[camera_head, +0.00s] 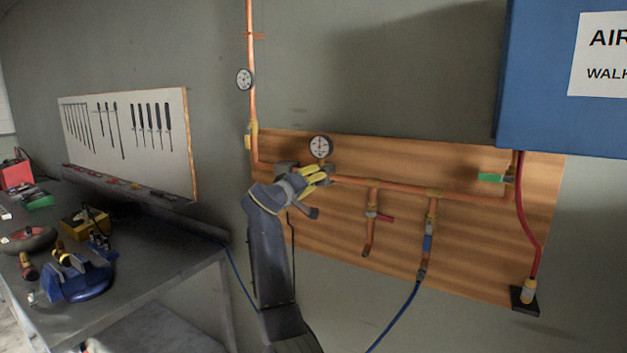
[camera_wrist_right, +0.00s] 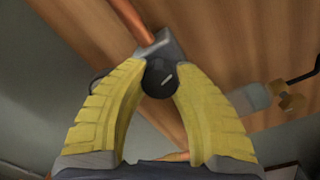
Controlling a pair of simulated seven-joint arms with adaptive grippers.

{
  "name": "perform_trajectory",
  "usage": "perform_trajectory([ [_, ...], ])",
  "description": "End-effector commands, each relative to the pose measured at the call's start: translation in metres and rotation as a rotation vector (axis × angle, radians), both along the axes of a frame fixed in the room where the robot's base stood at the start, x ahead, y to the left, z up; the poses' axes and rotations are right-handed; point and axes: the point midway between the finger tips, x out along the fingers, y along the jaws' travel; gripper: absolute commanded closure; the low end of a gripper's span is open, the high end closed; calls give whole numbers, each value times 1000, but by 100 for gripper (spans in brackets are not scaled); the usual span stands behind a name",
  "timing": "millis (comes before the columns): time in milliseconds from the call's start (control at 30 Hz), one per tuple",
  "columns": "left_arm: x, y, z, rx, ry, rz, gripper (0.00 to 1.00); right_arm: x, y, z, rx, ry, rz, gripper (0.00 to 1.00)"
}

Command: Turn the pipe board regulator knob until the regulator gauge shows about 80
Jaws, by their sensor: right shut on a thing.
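The wooden pipe board (camera_head: 480,260) is on the wall with copper pipes across it. The regulator gauge (camera_head: 320,147), a round white dial with a dark rim, sits just above my right gripper (camera_head: 318,174). Its reading is too small to make out. The grey regulator body (camera_wrist_right: 174,45) is behind the knob. In the head view the gripper hides the knob. My left gripper is not in view.
A second gauge (camera_head: 244,79) is on the vertical pipe at left. Valves with a red handle (camera_head: 386,218) and a green handle (camera_head: 491,178) are to the right. A blue box (camera_head: 540,80) overhangs the upper right. A cluttered workbench (camera_head: 165,250) stands at left.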

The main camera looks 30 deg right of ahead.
Motion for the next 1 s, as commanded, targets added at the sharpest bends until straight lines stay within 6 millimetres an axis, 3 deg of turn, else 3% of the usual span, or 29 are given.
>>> perform_trajectory([
  [767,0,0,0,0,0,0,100,1,1,2,-47,82,3,100],
  [800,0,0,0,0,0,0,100,1,1,2,-47,82,4,67],
  [1000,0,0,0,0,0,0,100,0,1,1,-46,83,2,44],
])
